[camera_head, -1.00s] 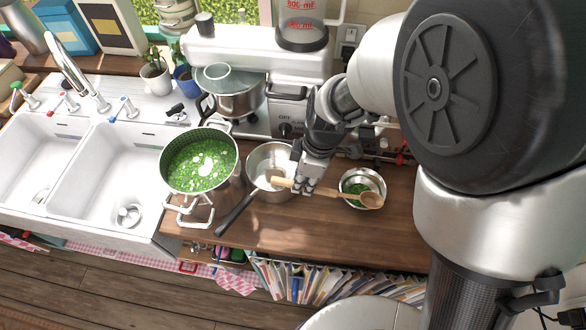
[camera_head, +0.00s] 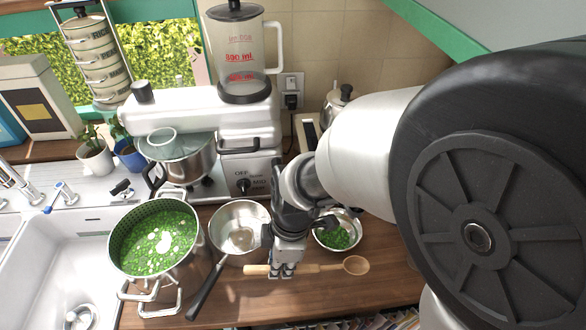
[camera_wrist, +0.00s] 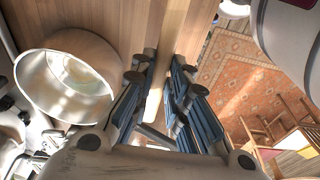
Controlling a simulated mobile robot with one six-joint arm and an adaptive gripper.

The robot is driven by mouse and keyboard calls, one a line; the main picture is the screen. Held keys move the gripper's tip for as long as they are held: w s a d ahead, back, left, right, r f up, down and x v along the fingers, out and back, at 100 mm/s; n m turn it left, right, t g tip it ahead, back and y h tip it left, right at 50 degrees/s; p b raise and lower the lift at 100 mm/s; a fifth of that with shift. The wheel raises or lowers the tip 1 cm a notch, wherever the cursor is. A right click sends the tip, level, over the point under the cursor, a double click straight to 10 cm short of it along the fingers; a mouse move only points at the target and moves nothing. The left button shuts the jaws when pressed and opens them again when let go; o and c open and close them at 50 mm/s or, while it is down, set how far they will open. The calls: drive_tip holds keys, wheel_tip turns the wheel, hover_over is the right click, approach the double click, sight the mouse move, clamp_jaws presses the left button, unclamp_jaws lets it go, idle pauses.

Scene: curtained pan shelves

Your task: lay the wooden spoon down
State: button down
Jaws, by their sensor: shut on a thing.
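The wooden spoon (camera_head: 356,265) is held level across the front part of the wooden counter (camera_head: 225,300), its bowl to the right. The handle also shows between the fingers in the wrist view (camera_wrist: 154,100). The spoon is in front of the metal saucepan and the small bowl, low over the counter. I cannot tell whether it touches the wood.
A large pot of green soup (camera_head: 150,240) stands at left. The saucepan (camera_head: 232,216) has its dark handle (camera_head: 208,290) pointing toward the front left. A small metal bowl of green bits (camera_head: 335,237) stands behind the spoon. The mixer (camera_head: 205,125) is behind.

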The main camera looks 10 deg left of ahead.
drive_tip(key=shift+f+b, duration=2.9)
drive_tip(key=shift+f, duration=0.3)
drive_tip(key=shift+a+f+h+p, duration=0.25)
drive_tip(key=shift+f+h+p, duration=0.25)
drive_tip(key=shift+f, duration=0.2)
drive_tip(key=c, duration=1.9)
unclamp_jaws()
drive_tip(key=o, duration=0.6)
